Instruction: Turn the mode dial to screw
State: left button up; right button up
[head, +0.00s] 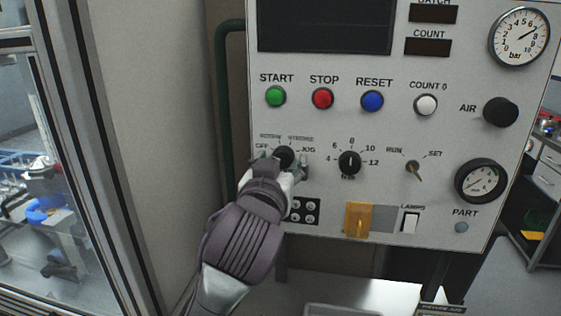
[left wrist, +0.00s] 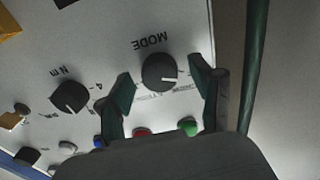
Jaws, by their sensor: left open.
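The mode dial (head: 285,155) is a round black knob at the lower left of the white control panel, with OFF at its left, JOG at its right and two small labels above. My left gripper (head: 281,164) is at the dial from below, its fingers open on either side. In the left wrist view the panel appears upside down. The dial (left wrist: 159,72) sits between the open fingers (left wrist: 160,85), with visible gaps. Its white mark points right and slightly down in that view, which is towards the OFF side. My right gripper is not in view.
To the right are the Nm dial (head: 349,162) and the RUN/SET switch (head: 413,168). Above is a row of START (head: 275,96), STOP (head: 322,98) and RESET (head: 372,101) buttons. A green pipe (head: 225,100) runs along the panel's left side.

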pick_arm(q)
jog(key=shift+c, duration=1.5)
jog(key=c, duration=0.8)
jog(key=shift+c, duration=0.2)
